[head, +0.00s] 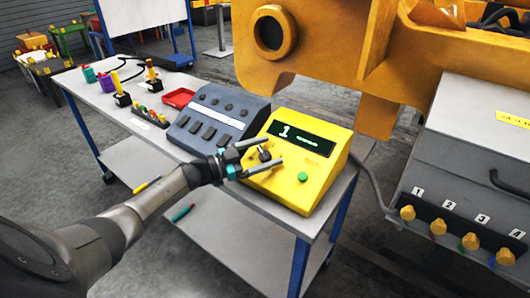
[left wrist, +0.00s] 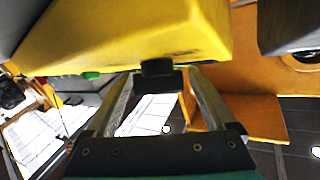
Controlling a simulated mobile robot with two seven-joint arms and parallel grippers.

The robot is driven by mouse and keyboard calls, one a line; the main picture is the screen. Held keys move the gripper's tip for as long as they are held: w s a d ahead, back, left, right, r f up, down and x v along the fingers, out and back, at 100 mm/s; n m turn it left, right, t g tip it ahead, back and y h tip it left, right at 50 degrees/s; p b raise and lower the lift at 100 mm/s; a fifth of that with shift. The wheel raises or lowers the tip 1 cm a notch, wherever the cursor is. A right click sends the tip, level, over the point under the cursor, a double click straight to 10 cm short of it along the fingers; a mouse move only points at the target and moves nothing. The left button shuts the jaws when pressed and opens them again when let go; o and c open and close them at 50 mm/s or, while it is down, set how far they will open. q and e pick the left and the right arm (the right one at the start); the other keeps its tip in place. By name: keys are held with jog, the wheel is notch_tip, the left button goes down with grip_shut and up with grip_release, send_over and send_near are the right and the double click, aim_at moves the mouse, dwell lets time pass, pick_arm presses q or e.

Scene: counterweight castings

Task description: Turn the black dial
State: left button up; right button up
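The black dial (head: 264,154) is on the sloping front of a yellow box (head: 318,191), left of a green button (head: 302,177). The box's display (head: 300,136) shows a "1". My left gripper (head: 274,150) is open, with one finger on either side of the dial. In the left wrist view the dial (left wrist: 158,68) sits between the fingertips (left wrist: 163,76), with a small gap visible at the sides. The yellow box (left wrist: 130,35) fills the top of that view. My right gripper is not in view.
A grey-blue console (head: 217,113) stands left of the yellow box on the table (head: 92,92). A red tray (head: 178,98) and joysticks (head: 122,98) are further left. A large orange casting (head: 340,50) hangs close behind the box. A grey unit with several yellow knobs (head: 438,227) is at right.

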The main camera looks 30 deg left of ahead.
pick_arm(q)
jog(key=shift+o, duration=0.2)
jog(key=shift+s+f, duration=0.1)
jog(key=shift+s+a, duration=0.15)
jog(key=shift+s, duration=0.1)
jog(key=p+v, duration=0.1)
jog(key=v, duration=1.3)
jog(key=shift+s+a, duration=0.2)
jog(key=s+d+f+n+g+y+b, duration=0.1)
jog(key=s+f+n+g+y, duration=0.2)
jog(key=f, duration=0.8)
jog(key=s+d+f+n+y, duration=0.15)
jog(key=s+f+y, duration=0.3)
jog(key=f, duration=0.65)
jog(key=s+f+n+g+y+b, duration=0.1)
jog(key=s+f+n+g+y, duration=0.3)
jog(key=f, duration=0.6)
jog(key=s+d+f+g, duration=0.2)
jog(key=s+d+f, duration=0.3)
jog(key=s, duration=0.3)
jog(key=s+d+f+m+g+h, duration=0.1)
jog(key=s+d+f+g, duration=0.2)
jog(key=s+d+f, duration=0.2)
jog(key=s+d+f+m+g+h, duration=0.1)
jog(key=s+d+f+g, duration=0.1)
jog(key=s+d+f, duration=0.3)
jog(key=s+d, duration=0.3)
jog(key=s, duration=0.4)
jog(key=shift+d+f+b, duration=0.2)
jog(key=shift+d+b, duration=0.2)
